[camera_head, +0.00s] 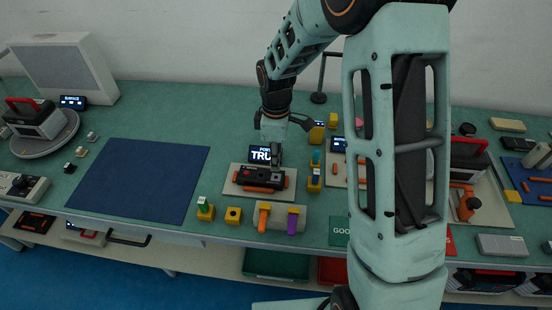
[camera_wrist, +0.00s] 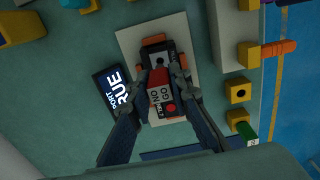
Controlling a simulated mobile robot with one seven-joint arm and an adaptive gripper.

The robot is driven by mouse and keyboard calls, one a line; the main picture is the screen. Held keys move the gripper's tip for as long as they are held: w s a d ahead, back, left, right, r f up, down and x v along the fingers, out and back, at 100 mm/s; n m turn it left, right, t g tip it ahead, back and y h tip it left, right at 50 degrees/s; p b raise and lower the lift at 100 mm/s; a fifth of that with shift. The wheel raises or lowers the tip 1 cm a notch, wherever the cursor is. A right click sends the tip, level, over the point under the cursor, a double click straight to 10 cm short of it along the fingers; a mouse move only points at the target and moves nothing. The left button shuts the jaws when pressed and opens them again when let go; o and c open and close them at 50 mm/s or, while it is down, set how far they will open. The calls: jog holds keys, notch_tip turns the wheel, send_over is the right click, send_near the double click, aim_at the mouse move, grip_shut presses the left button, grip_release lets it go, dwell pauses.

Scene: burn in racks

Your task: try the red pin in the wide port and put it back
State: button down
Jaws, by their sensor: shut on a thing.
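My gripper (camera_wrist: 163,82) is shut on the red pin (camera_wrist: 161,104), a small red and grey piece marked "NO GO". In the head view my gripper (camera_head: 275,160) points down over a black device with orange parts (camera_head: 262,178), which lies on a pale plate (camera_head: 236,188). The wrist view shows the device (camera_wrist: 156,50) partly behind the fingers and pin. I cannot tell whether the pin's tip is inside a port or just above it. A yellow holder with an empty dark hole (camera_head: 233,215) stands in front of the plate; it also shows in the wrist view (camera_wrist: 238,92).
A yellow holder with a green pin (camera_head: 204,209) stands left of the empty one. Orange (camera_head: 264,218) and purple (camera_head: 292,222) pins stand at a beige block. A display reading "PORT TRUE" (camera_wrist: 117,92) is beside the plate. A bare blue mat (camera_head: 140,180) lies left.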

jog(key=shift+r+p, duration=0.6)
jog(key=shift+r, duration=0.45)
jog(key=shift+s, duration=0.1)
